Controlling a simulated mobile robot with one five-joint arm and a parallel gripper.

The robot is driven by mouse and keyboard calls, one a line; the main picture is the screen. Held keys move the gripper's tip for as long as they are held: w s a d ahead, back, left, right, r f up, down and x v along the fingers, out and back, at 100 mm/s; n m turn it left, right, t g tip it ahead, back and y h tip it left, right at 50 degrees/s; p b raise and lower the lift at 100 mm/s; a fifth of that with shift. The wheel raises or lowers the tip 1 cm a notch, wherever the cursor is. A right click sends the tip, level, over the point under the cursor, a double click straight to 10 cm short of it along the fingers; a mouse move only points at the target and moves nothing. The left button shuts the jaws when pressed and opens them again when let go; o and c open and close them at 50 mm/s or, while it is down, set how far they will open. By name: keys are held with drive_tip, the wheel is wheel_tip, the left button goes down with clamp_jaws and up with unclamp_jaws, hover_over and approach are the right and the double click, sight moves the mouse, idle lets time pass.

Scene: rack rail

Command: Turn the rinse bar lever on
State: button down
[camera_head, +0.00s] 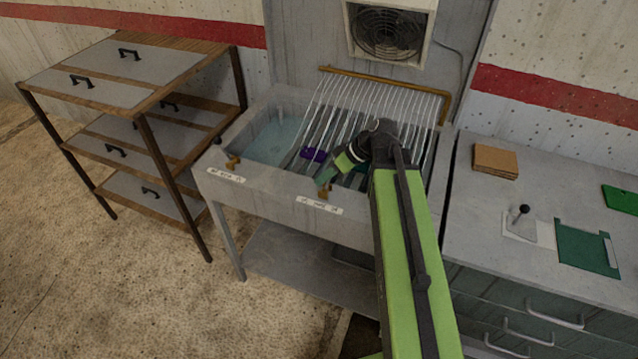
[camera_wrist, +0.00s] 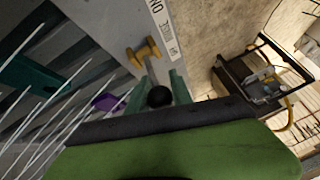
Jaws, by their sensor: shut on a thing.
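A lever with a brass fitting (camera_wrist: 147,52), a grey stem and a black ball knob (camera_wrist: 159,96) shows in the wrist view. Its brass part also shows at the front edge of the sink in the head view (camera_head: 323,192). My gripper (camera_wrist: 158,90) has its green fingers on either side of the knob and is shut on the lever. In the head view my gripper (camera_head: 326,178) reaches down to the sink's front edge, and the knob is hidden there. A white label (camera_wrist: 161,22) sits beside the brass fitting. A brass bar (camera_head: 385,80) runs along the back of the sink.
A second brass fitting (camera_head: 232,161) is at the front left of the grey sink (camera_head: 270,195). Thin pale lines cross the basin over purple (camera_head: 314,154) and green pieces. A shelf unit (camera_head: 120,75) stands left; a counter (camera_head: 500,240) with a small lever (camera_head: 521,213) stands right.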

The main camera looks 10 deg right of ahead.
drive_tip(key=shift+d+f, duration=0.1)
drive_tip(key=shift+d, duration=0.1)
drive_tip(key=shift+s+d+f, duration=0.1)
drive_tip(key=shift+s+d, duration=0.3)
drive_tip(key=shift+d, duration=0.05)
idle(0.4)
drive_tip(key=c, duration=1.1)
unclamp_jaws()
drive_tip(key=shift+d, duration=0.1)
drive_tip(key=shift+c, duration=0.2)
